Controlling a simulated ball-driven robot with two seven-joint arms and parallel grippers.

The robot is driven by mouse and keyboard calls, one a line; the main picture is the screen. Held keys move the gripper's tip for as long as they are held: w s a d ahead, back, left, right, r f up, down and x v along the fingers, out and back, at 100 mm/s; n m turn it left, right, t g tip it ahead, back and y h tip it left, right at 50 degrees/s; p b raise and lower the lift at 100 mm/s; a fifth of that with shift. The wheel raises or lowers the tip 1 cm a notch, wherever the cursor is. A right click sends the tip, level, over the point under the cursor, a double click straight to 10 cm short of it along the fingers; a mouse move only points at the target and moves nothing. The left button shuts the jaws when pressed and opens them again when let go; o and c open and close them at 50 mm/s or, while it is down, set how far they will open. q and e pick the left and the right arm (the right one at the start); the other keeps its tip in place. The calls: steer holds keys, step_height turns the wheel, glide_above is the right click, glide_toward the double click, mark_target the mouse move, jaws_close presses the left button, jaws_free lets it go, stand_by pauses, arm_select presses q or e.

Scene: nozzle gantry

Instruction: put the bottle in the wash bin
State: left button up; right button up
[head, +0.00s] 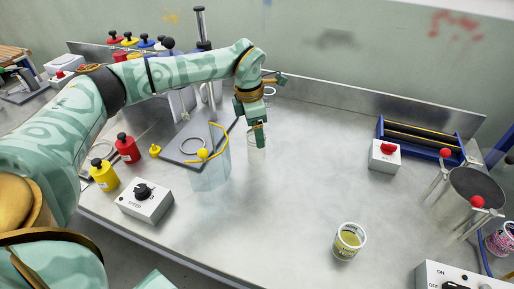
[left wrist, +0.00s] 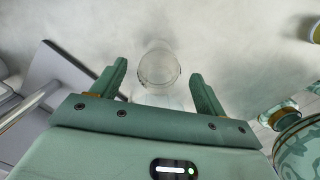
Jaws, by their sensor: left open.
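My left gripper (head: 269,108) is open over the middle-left of the bench. In the left wrist view its two fingers (left wrist: 160,82) stand apart, either side of a clear round vessel (left wrist: 158,66), which I take for the bottle. Neither finger visibly touches it. In the head view clear material (head: 257,153) shows just below the lower finger, and the rest is hidden. A pale blue see-through bin (head: 209,175) with yellow edging, perhaps the wash bin, stands left of the gripper. My right gripper is not in view.
Left are a control box (head: 146,201) and red (head: 127,149) and yellow (head: 104,175) bottles beside a stand plate (head: 190,143). A small cup (head: 348,241) stands front right. The middle is clear.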

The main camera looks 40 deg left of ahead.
arm_select(q)
step_height(320, 180, down, 5)
steer(key=shift+w+r+b, duration=0.1)
steer(key=shift+w+b, duration=0.05)
steer(key=shift+b, duration=0.65)
steer(key=shift+c, duration=0.3)
steer(key=c, duration=1)
steer(key=shift+r, duration=0.1)
